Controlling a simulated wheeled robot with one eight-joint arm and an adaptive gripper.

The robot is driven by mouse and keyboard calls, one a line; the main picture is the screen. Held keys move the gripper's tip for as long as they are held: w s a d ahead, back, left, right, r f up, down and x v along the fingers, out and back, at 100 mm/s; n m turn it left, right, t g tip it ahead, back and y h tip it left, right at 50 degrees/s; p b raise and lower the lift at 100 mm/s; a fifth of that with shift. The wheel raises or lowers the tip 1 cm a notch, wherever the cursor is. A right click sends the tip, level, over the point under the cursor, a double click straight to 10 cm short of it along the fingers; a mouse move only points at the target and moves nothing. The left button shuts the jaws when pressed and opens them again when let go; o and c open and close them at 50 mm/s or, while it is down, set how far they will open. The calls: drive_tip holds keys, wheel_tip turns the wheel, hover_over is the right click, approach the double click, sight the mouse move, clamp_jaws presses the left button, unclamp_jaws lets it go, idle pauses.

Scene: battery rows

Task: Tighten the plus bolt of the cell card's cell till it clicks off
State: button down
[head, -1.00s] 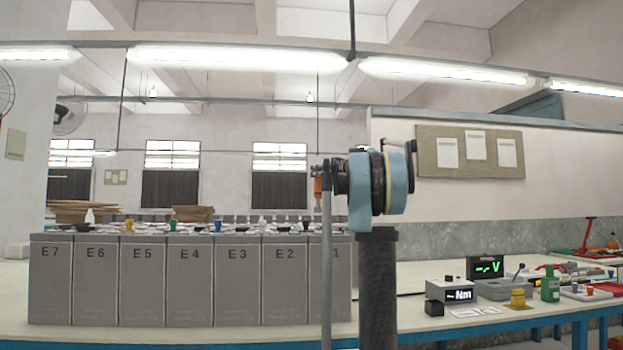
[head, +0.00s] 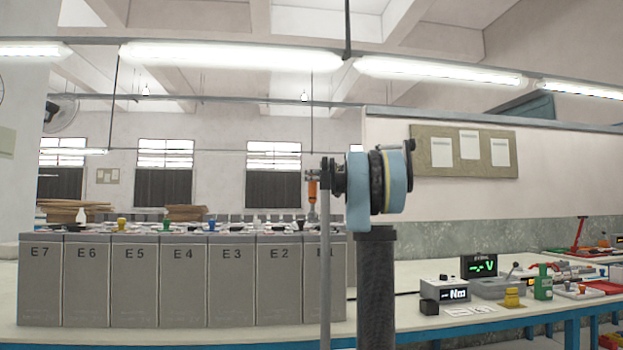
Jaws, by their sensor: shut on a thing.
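A row of grey battery cells stands on the bench, marked E7 (head: 40,290), E6 (head: 87,290), E5 (head: 135,290), E4 (head: 183,290), E3 (head: 231,290) and E2 (head: 279,290). The cell at the right end (head: 302,300) is partly covered by my arm, and its label is only partly readable. My gripper (head: 312,174) is small and dark, above the right end of the row. It is shut on an orange-handled tool (head: 312,191) that hangs upright, its lower end near the cell tops. Bolts are too small to tell apart. Small white cards (head: 470,311) lie on the bench, unreadable.
Right of the row stand a box with an "Nm" display (head: 446,290), a green "V" display (head: 479,266), a yellow item (head: 512,298) and a green bottle (head: 543,283). Small coloured caps line the cell tops. The bench front left of these is clear.

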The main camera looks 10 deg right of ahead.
sight(315, 188)
drive_tip(key=shift+f, duration=1.45)
drive_tip(key=shift+s+f, duration=0.1)
drive_tip(key=shift+f, duration=1.05)
idle(4.2)
drive_tip(key=shift+r, duration=0.1)
